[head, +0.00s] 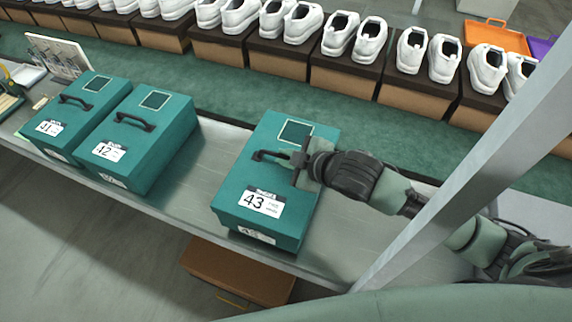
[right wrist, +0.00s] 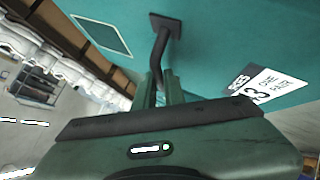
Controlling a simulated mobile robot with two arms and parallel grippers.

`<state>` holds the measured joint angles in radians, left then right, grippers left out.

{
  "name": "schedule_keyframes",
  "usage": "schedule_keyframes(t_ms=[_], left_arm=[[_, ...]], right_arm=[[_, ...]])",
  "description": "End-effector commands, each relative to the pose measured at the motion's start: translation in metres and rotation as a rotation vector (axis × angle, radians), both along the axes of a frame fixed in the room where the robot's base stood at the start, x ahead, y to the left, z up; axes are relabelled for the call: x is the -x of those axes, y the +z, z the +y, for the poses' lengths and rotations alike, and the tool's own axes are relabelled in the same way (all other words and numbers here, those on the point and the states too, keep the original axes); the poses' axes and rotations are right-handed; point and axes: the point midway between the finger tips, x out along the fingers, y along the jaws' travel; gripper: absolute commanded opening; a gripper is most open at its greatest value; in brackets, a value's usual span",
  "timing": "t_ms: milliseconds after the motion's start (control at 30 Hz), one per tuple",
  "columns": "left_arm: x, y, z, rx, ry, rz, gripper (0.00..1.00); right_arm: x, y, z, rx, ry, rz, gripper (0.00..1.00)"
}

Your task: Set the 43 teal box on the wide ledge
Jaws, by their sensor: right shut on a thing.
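The teal box labelled 43 (head: 238,197) sits on the grey ledge (head: 185,185), with a black handle on its lid and a dark square panel behind the handle. My right gripper (head: 298,165) reaches in from the right and is shut on the handle. In the right wrist view the black handle (right wrist: 162,45) runs down between the fingers (right wrist: 160,88), with the teal lid and the 43 label (right wrist: 268,88) beyond. The box looks level; I cannot tell whether its base touches the ledge. My left gripper is not in view.
Teal boxes 42 (head: 150,150) and 41 (head: 75,115) stand to the left on the ledge, with a gap before box 43. White shoes (head: 340,35) on brown boxes line the back. A brown box (head: 235,272) lies below the ledge. A grey post (head: 480,170) crosses the right side.

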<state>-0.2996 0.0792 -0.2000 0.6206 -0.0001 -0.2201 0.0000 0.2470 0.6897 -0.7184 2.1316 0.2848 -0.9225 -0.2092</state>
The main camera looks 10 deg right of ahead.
Motion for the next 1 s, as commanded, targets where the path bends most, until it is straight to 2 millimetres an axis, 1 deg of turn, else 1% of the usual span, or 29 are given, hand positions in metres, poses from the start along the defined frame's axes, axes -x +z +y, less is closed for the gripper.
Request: schedule_keyframes(t_ms=[100, 200, 300, 500, 533, 567, 600, 867, 1000], left_arm=[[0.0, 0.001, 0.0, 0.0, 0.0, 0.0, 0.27], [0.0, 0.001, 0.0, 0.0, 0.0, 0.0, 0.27], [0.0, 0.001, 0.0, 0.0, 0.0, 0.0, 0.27], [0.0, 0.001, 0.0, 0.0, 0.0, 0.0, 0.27], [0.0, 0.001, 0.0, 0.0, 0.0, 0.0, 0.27], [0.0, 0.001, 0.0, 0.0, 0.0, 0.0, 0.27], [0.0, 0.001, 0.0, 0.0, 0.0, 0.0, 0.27], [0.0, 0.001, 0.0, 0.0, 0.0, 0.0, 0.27], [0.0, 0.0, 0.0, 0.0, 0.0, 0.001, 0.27]], right_arm=[[0.0, -0.016, 0.001, -0.003, 0.0, -0.001, 0.0], [0.0, -0.027, 0.001, -0.003, 0.001, -0.002, 0.0], [0.0, -0.031, 0.001, -0.004, 0.002, -0.004, 0.0], [0.0, -0.031, 0.001, -0.003, 0.001, -0.005, 0.0], [0.001, -0.035, 0.0, 0.0, 0.0, 0.004, 0.19], [0.001, -0.035, 0.0, 0.0, 0.0, 0.004, 0.27], [0.001, -0.035, 0.0, 0.0, 0.0, 0.004, 0.32], [0.001, -0.035, 0.0, 0.0, 0.0, 0.004, 0.32], [0.006, -0.031, -0.003, 0.001, 0.001, 0.002, 0.32]])
